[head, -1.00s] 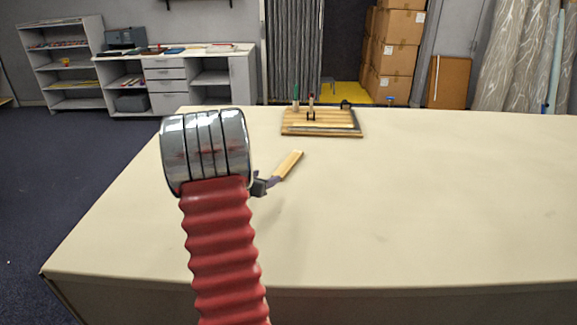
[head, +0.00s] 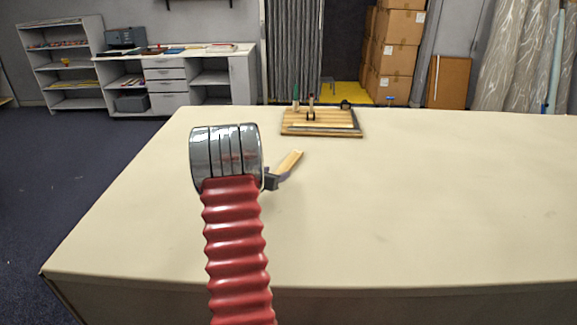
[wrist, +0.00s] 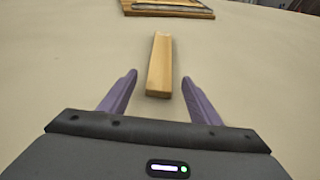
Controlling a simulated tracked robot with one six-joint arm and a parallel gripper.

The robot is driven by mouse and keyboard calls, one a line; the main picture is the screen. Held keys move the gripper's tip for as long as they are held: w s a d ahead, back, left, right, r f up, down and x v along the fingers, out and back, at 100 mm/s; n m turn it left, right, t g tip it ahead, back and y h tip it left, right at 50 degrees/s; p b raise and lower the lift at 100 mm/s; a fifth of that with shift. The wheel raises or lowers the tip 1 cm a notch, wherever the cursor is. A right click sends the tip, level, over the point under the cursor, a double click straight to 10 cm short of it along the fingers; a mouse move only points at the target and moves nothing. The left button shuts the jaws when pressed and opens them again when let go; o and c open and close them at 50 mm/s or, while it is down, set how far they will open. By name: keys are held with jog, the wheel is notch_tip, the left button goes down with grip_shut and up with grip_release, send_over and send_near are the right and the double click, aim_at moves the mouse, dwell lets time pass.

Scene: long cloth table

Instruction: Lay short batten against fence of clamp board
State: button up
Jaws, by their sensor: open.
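The short batten (head: 290,161) is a light wooden stick lying on the cloth table, beyond my gripper in the head view. In the head view my gripper (head: 283,172) is partly hidden behind my arm. The clamp board (head: 292,129) lies farther back, with a strip and upright clamps on it; its near edge (wrist: 166,11) shows at the wrist view's top.
The cream table (head: 430,200) is clear to the right and between batten and board. Shelves (head: 70,65), a desk unit (head: 165,80) and stacked cartons (head: 398,55) stand behind the table, well away.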

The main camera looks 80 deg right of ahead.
aim_at(283, 169)
jog(key=shift+x, duration=2.55)
jog(key=shift+r, duration=0.1)
jog(key=c, duration=1.3)
notch_tip(283, 169, up, 10)
jog(key=shift+s, duration=0.1)
